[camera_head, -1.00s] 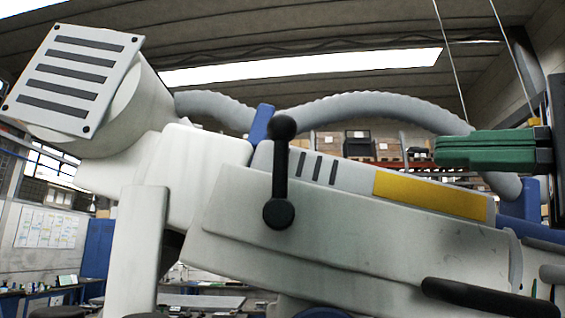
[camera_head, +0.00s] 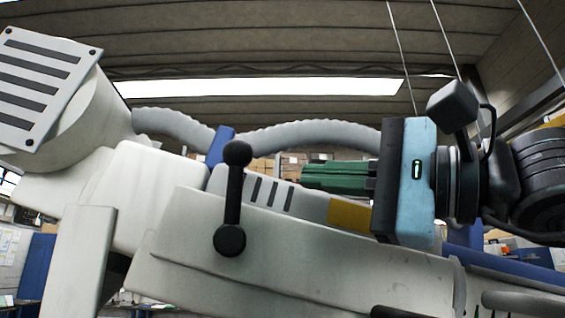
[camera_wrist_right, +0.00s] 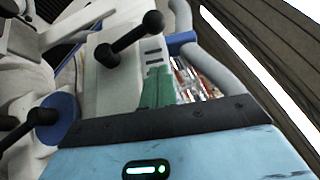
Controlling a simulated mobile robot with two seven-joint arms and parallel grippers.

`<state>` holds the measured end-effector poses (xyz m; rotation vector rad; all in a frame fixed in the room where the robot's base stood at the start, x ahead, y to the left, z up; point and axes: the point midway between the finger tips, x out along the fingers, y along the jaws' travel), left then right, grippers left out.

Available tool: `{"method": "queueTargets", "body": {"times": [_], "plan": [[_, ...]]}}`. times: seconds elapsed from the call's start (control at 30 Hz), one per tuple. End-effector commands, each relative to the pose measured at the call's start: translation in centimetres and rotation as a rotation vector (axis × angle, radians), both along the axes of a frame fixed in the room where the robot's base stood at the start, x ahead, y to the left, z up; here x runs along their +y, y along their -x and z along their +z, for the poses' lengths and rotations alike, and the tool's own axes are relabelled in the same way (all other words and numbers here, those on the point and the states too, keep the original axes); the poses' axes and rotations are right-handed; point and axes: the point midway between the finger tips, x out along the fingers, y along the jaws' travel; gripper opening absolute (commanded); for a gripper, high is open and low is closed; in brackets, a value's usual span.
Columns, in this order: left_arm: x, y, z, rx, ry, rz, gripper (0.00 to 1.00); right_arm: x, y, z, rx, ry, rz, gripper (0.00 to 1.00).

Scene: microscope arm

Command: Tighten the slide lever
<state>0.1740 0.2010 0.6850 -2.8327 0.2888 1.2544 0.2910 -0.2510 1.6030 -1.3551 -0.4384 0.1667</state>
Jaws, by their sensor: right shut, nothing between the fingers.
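A black lever (camera_head: 233,197) with a ball at each end stands almost upright on the side of the grey-white microscope arm (camera_head: 200,255). It also shows in the right wrist view (camera_wrist_right: 128,42), slanting across the arm's face. My right gripper (camera_head: 306,177) has green fingers pressed together with nothing between them. Its tips point left at the lever's upper part, with a visible gap in the head view. The fingers also show in the right wrist view (camera_wrist_right: 158,76), below and right of the lever. My left gripper is not in view.
A ribbed grey hose (camera_head: 310,136) arches behind the fingers, near a blue bracket (camera_head: 220,146). A second black lever (camera_wrist_right: 30,127) by a blue round part shows at the left in the wrist view. A slotted white head (camera_head: 45,85) rises at upper left.

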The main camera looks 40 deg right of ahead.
Motion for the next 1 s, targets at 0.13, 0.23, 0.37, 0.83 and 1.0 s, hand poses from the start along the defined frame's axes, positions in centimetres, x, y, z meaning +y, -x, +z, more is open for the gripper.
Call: {"method": "queueTargets", "body": {"times": [0.13, 0.23, 0.37, 0.83, 1.0], "plan": [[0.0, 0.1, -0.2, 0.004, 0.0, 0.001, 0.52, 1.5, -1.6, 0.4, 0.002, 0.005, -0.001, 0.0], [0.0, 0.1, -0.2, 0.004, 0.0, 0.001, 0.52, 2.6, -2.0, 0.7, 0.003, 0.004, 0.0, 0.0], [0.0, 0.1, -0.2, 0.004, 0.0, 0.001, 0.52, 3.5, -2.3, 1.0, 0.002, 0.003, 0.0, 0.0], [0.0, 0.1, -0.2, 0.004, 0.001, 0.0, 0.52, 4.0, -2.5, 1.2, 0.001, 0.001, 0.001, 0.0], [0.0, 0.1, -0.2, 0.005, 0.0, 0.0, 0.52, 4.0, -2.5, 1.2, 0.001, 0.0, 0.001, 0.0]]}}
